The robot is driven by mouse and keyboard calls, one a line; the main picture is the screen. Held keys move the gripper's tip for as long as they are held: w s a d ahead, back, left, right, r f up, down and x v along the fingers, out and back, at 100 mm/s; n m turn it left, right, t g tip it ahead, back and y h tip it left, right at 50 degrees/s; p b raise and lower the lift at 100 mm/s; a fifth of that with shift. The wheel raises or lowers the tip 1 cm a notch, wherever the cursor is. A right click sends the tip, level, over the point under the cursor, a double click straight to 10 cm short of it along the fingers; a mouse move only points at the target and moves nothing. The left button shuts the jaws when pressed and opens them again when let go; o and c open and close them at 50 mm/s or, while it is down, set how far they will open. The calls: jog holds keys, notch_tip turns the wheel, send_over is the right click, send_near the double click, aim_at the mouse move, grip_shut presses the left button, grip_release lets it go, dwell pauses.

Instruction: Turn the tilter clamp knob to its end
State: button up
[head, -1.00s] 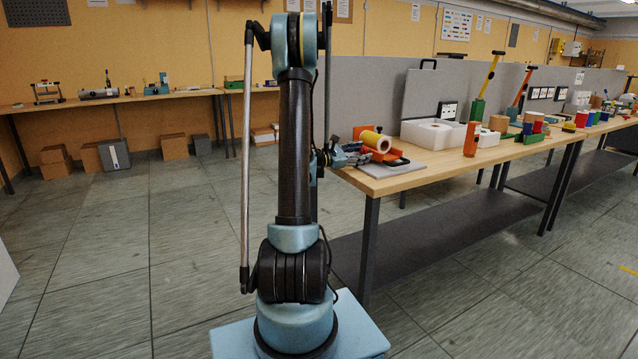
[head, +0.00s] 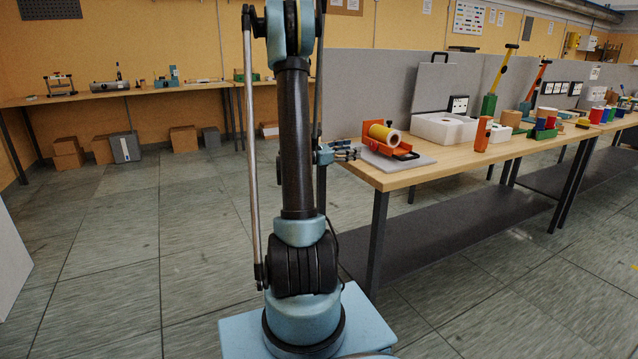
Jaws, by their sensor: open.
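The tilter (head: 367,138) is most likely the orange device with a yellow roll (head: 384,134) in it, standing on a grey plate (head: 420,162) at the near left end of the wooden table (head: 400,180). A small black part (head: 406,156) shows at its front right. I cannot tell whether this is the clamp knob. My gripper (head: 354,152) is open, pointing right, at the left end of the table beside the tilter. It looks empty and apart from the device. My arm column hides what lies behind it.
A grey partition (head: 400,80) runs behind. A shelf (head: 455,205) lies below. The floor (head: 190,240) at left is clear.

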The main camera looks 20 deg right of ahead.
jog(key=a, duration=0.8)
jog(key=s+a+f+m+y, duration=0.2)
jog(key=s+a+m+y, duration=0.2)
jog(key=s, duration=0.3)
jog(key=s+a+f+m+y, duration=0.1)
jog(key=s+a+m+y, duration=0.4)
jog(key=s, duration=0.3)
jog(key=shift+a+f+t, duration=0.3)
jog(key=shift+a+f, duration=0.05)
jog(key=shift+a, duration=0.3)
dwell(0.5)
